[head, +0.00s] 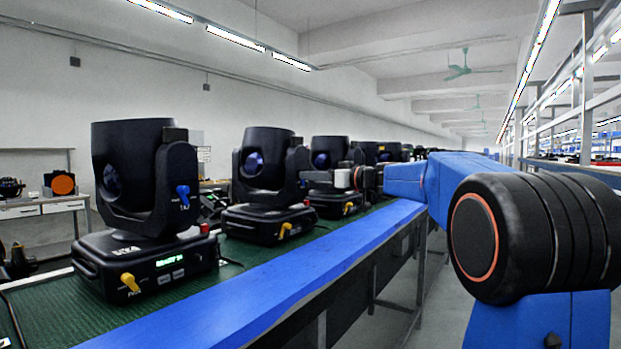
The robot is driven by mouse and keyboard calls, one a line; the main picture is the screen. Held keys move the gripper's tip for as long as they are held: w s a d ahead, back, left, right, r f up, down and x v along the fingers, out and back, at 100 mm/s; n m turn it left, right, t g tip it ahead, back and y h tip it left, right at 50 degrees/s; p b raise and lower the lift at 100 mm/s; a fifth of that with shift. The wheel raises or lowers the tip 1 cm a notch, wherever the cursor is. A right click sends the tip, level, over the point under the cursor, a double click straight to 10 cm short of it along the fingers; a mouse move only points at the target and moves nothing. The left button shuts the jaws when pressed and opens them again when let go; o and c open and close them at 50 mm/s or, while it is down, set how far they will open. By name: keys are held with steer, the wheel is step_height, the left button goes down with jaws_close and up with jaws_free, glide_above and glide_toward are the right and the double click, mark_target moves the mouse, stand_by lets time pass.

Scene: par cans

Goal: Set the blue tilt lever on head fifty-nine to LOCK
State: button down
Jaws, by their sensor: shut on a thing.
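Several black moving heads stand in a row on the green bench top. The second head (264,178) has my gripper (306,178) at the right side of its yoke. The jaws are shut there, at the height where the nearest head (133,185) carries its blue tilt lever (183,196). The second head's own blue lever is hidden by my fingers, so its setting cannot be read. The nearest head's lever stands roughly upright and apart from my gripper. The number labels are too small to read surely.
Yellow levers (130,283) stick out of the bases, and the nearest base has a lit green display (170,261). More heads stand close behind the second one. A blue rail (260,275) edges the bench. The aisle floor (428,300) on the right is clear.

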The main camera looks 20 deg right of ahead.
steer(key=shift+w+d+f+m, duration=0.1)
steer(key=shift+w+d+m, duration=0.2)
steer(key=shift+m, duration=1.3)
steer(key=shift+w+d+m, duration=0.2)
steer(key=shift+d+m, duration=0.25)
steer(key=shift+m, duration=1.15)
steer(key=shift+w+d+f+m, duration=0.1)
steer(key=shift+w+d+m, duration=0.2)
steer(key=shift+m, duration=1.3)
steer(key=c, duration=1.7)
jaws_free()
steer(key=shift+c, duration=0.2)
steer(key=shift+d, duration=0.1)
steer(key=v, duration=1.7)
steer(key=shift+s, duration=0.15)
steer(key=shift+d+r, duration=0.1)
